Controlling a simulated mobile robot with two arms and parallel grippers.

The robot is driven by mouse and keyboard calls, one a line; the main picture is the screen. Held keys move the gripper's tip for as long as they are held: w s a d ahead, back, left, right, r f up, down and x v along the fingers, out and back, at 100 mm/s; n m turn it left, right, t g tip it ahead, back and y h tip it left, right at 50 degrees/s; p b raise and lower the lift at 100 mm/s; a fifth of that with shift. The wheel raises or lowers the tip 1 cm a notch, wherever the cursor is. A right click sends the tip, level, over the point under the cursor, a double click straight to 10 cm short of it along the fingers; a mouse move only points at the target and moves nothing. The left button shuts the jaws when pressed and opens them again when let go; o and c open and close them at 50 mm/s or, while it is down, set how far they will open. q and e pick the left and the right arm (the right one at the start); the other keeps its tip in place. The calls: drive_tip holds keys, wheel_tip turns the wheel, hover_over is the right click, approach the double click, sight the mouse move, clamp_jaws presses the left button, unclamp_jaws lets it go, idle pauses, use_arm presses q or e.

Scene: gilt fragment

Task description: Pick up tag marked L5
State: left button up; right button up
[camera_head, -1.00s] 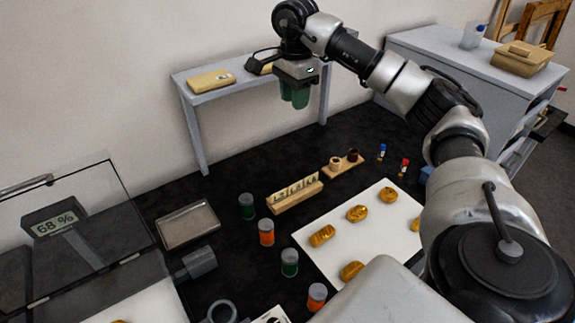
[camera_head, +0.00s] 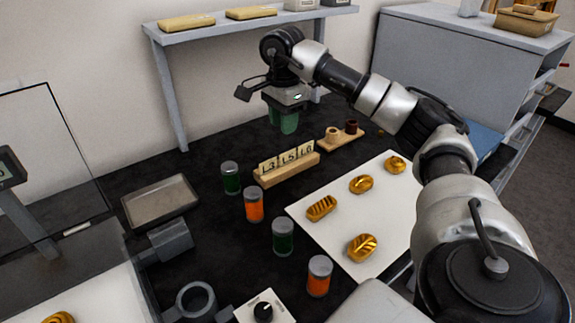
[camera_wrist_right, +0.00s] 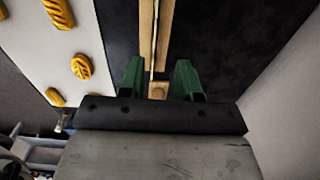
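Three pale tags marked L3, L5 and L6 stand in a row in a wooden rack (camera_head: 290,176) on the black surface. The L5 tag (camera_head: 289,157) is the middle one, between L3 (camera_head: 268,165) and L6 (camera_head: 306,150). My right gripper (camera_head: 284,122) has green fingers pointing down, and in the head view it appears above and behind the rack. In the right wrist view the gripper (camera_wrist_right: 160,78) is open, with a gap between its fingers and the wooden rack (camera_wrist_right: 147,40) seen edge-on beyond them. No tag is held. My left gripper is not in view.
A wooden stand (camera_head: 341,138) with two small pieces is right of the rack. Green and orange jars (camera_head: 254,205) stand in front of it. A white board (camera_head: 335,235) bears several golden pieces. A metal tray (camera_head: 158,202) lies at left. A grey shelf (camera_head: 250,24) stands behind.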

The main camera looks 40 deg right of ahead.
hover_over(286, 155)
drive_tip(key=f, duration=0.4)
drive_tip(key=shift+w+d+f, duration=0.1)
drive_tip(key=shift+w, duration=0.3)
drive_tip(key=f, duration=0.4)
drive_tip(key=shift+s+f, duration=0.15)
drive_tip(key=shift+s, duration=0.25)
drive_tip(key=shift+f, duration=0.45)
clamp_jaws()
